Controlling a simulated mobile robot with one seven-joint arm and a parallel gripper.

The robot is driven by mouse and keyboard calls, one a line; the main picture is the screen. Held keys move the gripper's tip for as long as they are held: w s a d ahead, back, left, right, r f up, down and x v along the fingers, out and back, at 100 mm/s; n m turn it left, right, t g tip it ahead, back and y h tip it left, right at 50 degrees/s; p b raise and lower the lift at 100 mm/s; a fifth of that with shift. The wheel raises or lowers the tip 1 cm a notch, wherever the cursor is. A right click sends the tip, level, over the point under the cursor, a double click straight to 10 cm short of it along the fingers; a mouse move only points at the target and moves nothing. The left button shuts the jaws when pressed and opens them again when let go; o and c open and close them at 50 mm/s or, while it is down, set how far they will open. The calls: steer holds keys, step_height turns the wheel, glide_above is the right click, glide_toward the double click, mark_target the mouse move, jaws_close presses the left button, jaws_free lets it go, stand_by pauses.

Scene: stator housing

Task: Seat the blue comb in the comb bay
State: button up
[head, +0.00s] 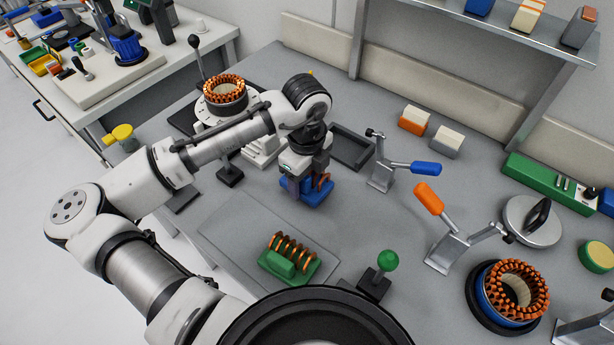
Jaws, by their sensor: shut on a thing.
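The blue comb (305,195) has a blue base and a copper coil showing at its right side. My gripper (304,176) is shut on it from above, and the fingers and wrist hide much of it. The comb is over the grey bench near the middle; I cannot tell whether it touches the surface. An open dark rectangular frame (369,163), which may be the comb bay, lies just behind and to the right of the comb. My wrist covers part of its left side.
A green comb with copper coils (281,263) sits on a grey mat (226,228) in front. A blue-handled clamp (425,168) and an orange-handled clamp (430,199) stand to the right. A green-knobbed lever (387,261) is front right. A copper-wound stator (225,92) stands behind my arm.

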mark_target(341, 151)
steer(key=shift+r, duration=0.1)
steer(key=shift+w+d+p, duration=0.2)
steer(key=shift+w+d, duration=0.4)
steer(key=shift+w, duration=0.25)
steer(key=shift+w+d+p, duration=0.2)
steer(key=shift+w+d, duration=0.35)
steer(key=shift+w, duration=0.35)
steer(key=shift+w+d+p, duration=0.2)
steer(key=shift+w+d, duration=0.4)
steer(key=shift+w, duration=0.25)
steer(key=shift+w+d+p, duration=0.15)
steer(key=shift+w+d, duration=0.4)
steer(key=shift+w, duration=0.3)
steer(key=shift+w+d+p, duration=0.1)
steer(key=shift+w+d, duration=0.45)
steer(key=shift+w, duration=0.25)
steer(key=shift+w+d+p, duration=0.15)
steer(key=shift+w+d, duration=0.4)
steer(key=shift+w, duration=0.3)
steer(key=shift+w+d, duration=0.35)
steer(key=shift+w, duration=0.2)
steer(key=o, duration=1.3)
steer(key=shift+s+a+r, duration=0.1)
